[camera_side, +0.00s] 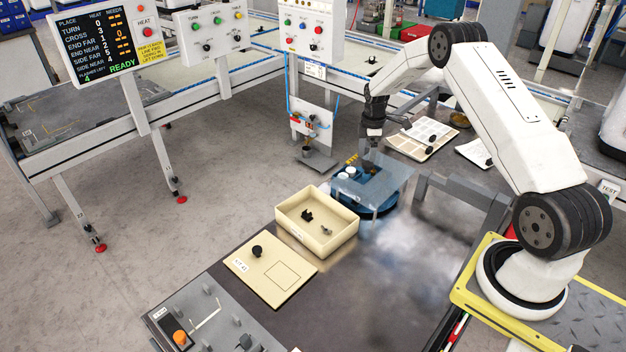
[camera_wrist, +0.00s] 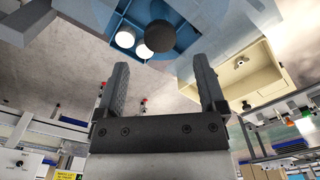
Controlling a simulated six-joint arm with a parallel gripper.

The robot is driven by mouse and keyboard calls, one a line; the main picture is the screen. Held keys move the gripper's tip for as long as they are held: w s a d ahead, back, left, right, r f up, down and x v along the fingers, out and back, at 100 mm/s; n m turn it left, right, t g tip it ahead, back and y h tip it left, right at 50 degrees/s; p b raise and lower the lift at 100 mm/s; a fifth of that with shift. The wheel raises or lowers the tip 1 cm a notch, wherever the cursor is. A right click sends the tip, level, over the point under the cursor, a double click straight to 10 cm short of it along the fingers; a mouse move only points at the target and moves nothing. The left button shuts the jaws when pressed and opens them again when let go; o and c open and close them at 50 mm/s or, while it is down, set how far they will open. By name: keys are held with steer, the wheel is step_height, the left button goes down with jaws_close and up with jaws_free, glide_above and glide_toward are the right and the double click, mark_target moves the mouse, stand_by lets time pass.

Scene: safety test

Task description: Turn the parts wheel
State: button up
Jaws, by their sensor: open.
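The parts wheel (camera_side: 378,208) is a round blue unit on the dark table, in the middle of the side view. A clear, bluish plate (camera_side: 392,180) covers part of it, and white round parts (camera_side: 349,172) show in its open section. In the wrist view the blue wheel (camera_wrist: 188,12) is at the top, with two white round parts (camera_wrist: 125,39) and a dark round knob (camera_wrist: 160,36). My gripper (camera_wrist: 162,70) is open and empty, its fingers pointing toward the knob without visible contact. In the side view my gripper (camera_side: 368,155) is at the wheel's far edge; its fingertips are hard to make out.
A cream bin (camera_side: 290,228) with small dark parts stands in front of the wheel. A cream board (camera_side: 247,272) with a black knob lies nearer. A control plate (camera_side: 215,330) with an orange button is at the front. A screen (camera_side: 95,40) reads READY. Bare table lies right of the bin.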

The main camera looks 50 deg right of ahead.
mark_target(368, 163)
steer(key=shift+f, duration=2.55)
steer(key=shift+c, duration=0.3)
jaws_close()
